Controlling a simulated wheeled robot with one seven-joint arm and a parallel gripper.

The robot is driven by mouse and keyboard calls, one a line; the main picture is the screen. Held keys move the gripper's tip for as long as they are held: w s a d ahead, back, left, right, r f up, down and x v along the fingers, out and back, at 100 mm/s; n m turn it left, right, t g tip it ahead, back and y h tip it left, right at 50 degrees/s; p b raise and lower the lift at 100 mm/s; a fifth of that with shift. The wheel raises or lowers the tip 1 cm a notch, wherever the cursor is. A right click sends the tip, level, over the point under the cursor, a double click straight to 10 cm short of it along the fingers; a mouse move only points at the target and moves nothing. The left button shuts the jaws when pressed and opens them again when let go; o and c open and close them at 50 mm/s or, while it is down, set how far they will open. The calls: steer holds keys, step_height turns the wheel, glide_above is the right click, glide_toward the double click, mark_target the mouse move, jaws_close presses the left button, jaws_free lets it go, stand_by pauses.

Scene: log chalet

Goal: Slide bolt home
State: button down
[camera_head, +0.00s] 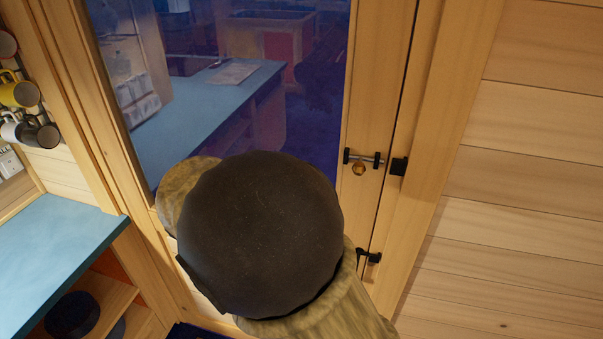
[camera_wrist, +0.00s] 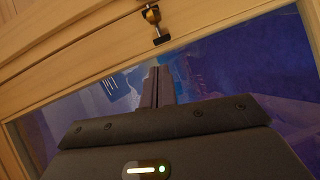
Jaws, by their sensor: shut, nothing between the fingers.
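A small bolt (camera_head: 367,159) sits on the door's wooden stile in the head view, its steel rod running level between two black brackets. A brass knob (camera_head: 358,169) hangs below the rod. The black keeper (camera_head: 399,166) is on the frame to the right, and the rod's right end appears apart from it. The wrist view shows the brass knob (camera_wrist: 151,14) at the top edge with a black bracket (camera_wrist: 161,39) below it. My gripper (camera_wrist: 157,70) is shut and empty, in front of the glass, apart from the bolt. My arm hides it in the head view.
The glass pane (camera_head: 300,100) fills much of the door. A black fitting (camera_head: 370,257) sits lower at the door edge. A blue counter (camera_head: 55,255) and hanging mugs (camera_head: 18,94) are at left. The plank wall (camera_head: 530,170) at right is bare.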

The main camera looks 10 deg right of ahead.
steer(key=w+d+f+p, duration=0.2)
steer(key=w+d+p, duration=0.2)
steer(key=d, duration=0.7)
steer(key=shift+p, duration=0.45)
steer(key=shift+s, duration=0.1)
